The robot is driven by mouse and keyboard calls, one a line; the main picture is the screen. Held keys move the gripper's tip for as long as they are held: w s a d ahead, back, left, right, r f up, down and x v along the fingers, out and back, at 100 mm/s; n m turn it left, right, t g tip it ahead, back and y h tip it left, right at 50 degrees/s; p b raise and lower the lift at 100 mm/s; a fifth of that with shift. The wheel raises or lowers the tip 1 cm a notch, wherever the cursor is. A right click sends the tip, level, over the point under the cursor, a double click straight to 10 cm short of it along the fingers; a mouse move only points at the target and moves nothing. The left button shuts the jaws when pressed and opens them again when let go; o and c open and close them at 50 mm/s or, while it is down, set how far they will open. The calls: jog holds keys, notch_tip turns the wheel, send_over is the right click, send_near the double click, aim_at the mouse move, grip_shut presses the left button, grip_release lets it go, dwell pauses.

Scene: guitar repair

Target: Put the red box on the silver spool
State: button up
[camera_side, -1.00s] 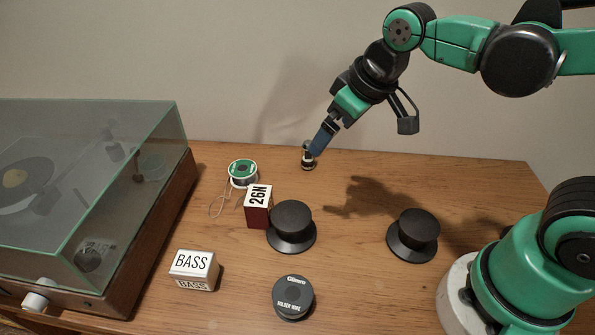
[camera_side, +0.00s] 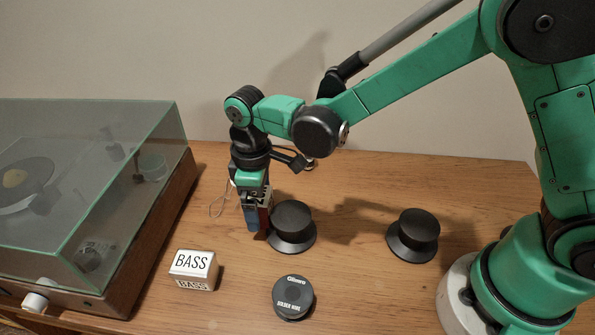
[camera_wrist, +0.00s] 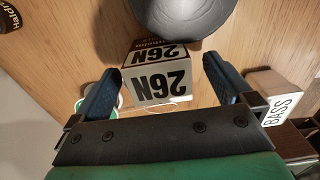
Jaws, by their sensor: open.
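The red box (camera_side: 264,217) stands upright on the table, with dark red sides and a white 26N label. In the side view my gripper (camera_side: 252,226) hides most of it. In the wrist view its labelled faces (camera_wrist: 158,82) lie between my two open blue fingers (camera_wrist: 163,84), with a gap at each side. My gripper points down around the box. The silver spool, with a green and white rim, is hidden behind my gripper in the side view. Part of its rim (camera_wrist: 85,103) seems to show behind the left finger in the wrist view.
A black flanged knob (camera_side: 291,222) stands close right of the box; another (camera_side: 415,233) is farther right. A BASS box (camera_side: 194,268) and round solder tin (camera_side: 293,297) are in front. A turntable with a clear lid (camera_side: 95,190) fills the left.

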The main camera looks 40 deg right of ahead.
jog(key=shift+f, duration=0.65)
jog(key=shift+c, duration=0.2)
grip_shut()
notch_tip(320, 180, up, 20)
jog(key=f, duration=0.1)
jog(key=w+d+f, duration=0.3)
jog(key=w+f, duration=0.4)
jog(key=w, duration=0.3)
notch_tip(320, 180, down, 9)
jog(key=shift+a+r, duration=0.1)
jog(key=shift+r, duration=0.05)
